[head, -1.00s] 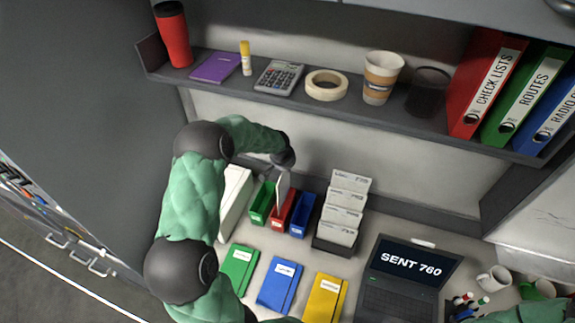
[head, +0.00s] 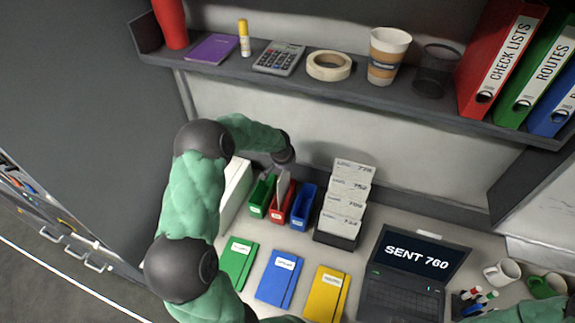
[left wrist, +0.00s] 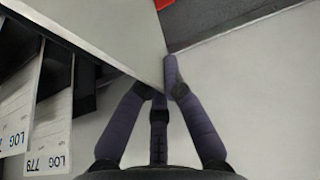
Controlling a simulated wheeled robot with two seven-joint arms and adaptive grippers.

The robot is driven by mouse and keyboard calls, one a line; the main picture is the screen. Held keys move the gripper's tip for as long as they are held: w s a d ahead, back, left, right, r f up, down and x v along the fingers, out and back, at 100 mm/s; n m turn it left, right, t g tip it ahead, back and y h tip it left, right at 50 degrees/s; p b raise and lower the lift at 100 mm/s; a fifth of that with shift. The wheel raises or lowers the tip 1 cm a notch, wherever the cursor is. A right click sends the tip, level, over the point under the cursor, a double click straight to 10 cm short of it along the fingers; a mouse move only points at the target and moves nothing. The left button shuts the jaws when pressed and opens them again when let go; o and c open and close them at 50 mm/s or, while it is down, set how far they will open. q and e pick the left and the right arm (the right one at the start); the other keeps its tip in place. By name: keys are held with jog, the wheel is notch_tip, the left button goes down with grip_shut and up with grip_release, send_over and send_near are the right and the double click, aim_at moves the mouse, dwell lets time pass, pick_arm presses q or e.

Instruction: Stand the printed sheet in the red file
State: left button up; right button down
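The printed sheet (head: 282,184) is a pale upright sheet at the red file (head: 279,211), its lower part inside or just behind the file's walls; I cannot tell whether it touches the bottom. The red file is a narrow open box between a green file (head: 258,207) and a blue file (head: 301,216). In the left wrist view the sheet (left wrist: 118,38) is a large grey-white panel whose corner lies between the fingers of my left gripper (left wrist: 166,84), which is shut on it. My right gripper is out of view.
A rack of log cards (head: 344,205) stands right of the files, a white box (head: 233,190) left. Green, blue (head: 280,279) and yellow (head: 325,295) notebooks and a laptop (head: 402,290) lie in front. A loaded shelf (head: 205,72) overhangs behind.

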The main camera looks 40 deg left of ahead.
pick_arm(q)
jog(key=o, duration=0.4)
jog(key=v, duration=1.2)
jog(key=shift+w, duration=0.1)
dwell(0.5)
